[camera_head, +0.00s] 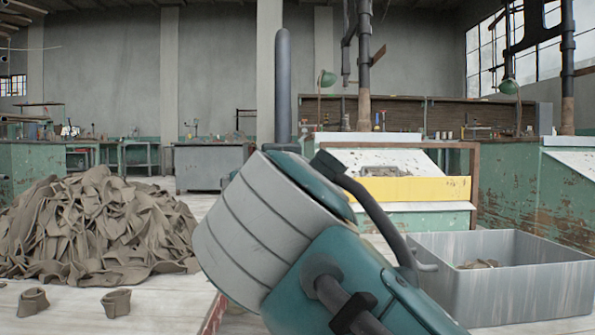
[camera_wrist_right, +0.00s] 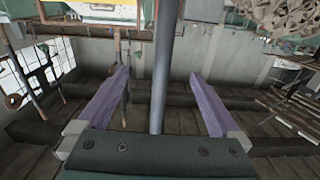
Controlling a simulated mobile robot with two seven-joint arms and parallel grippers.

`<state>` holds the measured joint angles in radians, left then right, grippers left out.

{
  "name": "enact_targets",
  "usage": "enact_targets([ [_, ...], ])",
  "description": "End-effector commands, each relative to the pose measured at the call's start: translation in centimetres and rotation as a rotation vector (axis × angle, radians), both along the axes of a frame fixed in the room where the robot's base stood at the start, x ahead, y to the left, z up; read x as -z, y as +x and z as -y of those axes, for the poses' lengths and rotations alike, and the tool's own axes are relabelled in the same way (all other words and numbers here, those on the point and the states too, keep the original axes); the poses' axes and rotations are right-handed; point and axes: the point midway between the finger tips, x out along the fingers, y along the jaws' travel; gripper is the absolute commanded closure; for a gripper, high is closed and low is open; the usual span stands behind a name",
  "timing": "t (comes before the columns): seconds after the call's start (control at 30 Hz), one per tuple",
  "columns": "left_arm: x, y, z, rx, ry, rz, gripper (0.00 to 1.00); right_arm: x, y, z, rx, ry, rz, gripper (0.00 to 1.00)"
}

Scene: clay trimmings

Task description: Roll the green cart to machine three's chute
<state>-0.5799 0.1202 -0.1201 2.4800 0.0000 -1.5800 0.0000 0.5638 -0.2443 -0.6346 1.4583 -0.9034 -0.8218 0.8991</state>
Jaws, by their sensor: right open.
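I cannot make out a green cart for certain in either view. A green machine with a white sloping chute (camera_head: 395,160) and a yellow band (camera_head: 415,189) stands beyond my arm in the head view, with clay on the slope; I see no readable number. My right arm fills the middle of the head view and hides what is behind it. My right gripper (camera_wrist_right: 158,73) is open in the wrist view, its two purple fingers apart. A grey bar (camera_wrist_right: 165,70) shows between them; I cannot tell what it belongs to. My left gripper is out of view.
A grey metal bin (camera_head: 525,285) with a little clay inside stands at the right. A big heap of clay trimmings (camera_head: 95,230) lies at the left, with two loose pieces (camera_head: 117,302) in front. Another green machine (camera_head: 525,205) stands at the far right. Grey cabinet (camera_head: 208,165) behind.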

Motion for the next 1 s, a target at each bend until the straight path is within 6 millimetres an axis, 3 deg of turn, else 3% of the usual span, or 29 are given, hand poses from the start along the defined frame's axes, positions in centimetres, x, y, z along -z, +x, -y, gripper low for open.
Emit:
enact_targets([
  [0.5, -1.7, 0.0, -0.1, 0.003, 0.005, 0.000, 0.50, 0.0, -5.4, 0.2, 0.000, 0.001, -0.002, 0.00],
  [0.87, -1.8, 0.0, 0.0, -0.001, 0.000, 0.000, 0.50, -0.1, -5.8, 0.3, 0.001, 0.000, 0.000, 0.00],
  [1.0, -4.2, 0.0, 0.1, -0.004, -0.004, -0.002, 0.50, -1.5, -5.9, 1.1, 0.016, 0.003, -0.035, 0.00],
])
